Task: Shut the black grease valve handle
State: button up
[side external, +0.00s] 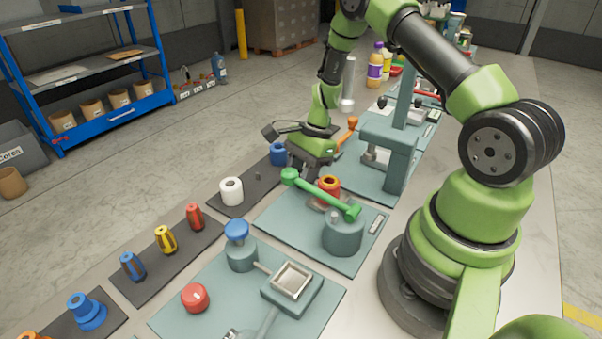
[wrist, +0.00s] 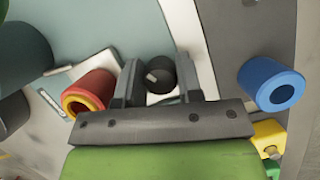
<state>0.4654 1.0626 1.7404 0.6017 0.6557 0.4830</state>
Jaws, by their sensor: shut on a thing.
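In the wrist view, a round black handle (wrist: 160,74) with a small grey mark on its face sits between the two fingers of my gripper (wrist: 160,88). The fingers are shut on it from both sides. I take it to be the grease valve handle. In the side view my gripper (side external: 303,172) is low over the bench, between the blue cylinder and the red-and-yellow part. The black handle is hidden there behind the gripper.
A red-and-yellow hollow part (wrist: 88,92) is close left of the fingers, and a blue hollow cylinder (wrist: 270,83) is to the right. In the side view, a green lever (side external: 322,196) spans the teal plate near my gripper. A white roll (side external: 231,191) stands nearby.

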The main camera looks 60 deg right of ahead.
jog(key=n+g, duration=0.2)
jog(key=n, duration=0.4)
jog(key=n+g, duration=0.1)
jog(key=n, duration=0.2)
jog(key=n+g+h, duration=0.1)
jog(key=n, duration=0.1)
jog(key=shift+n, duration=0.4)
dwell(0.6)
jog(key=o, duration=0.6)
jog(key=v, duration=1)
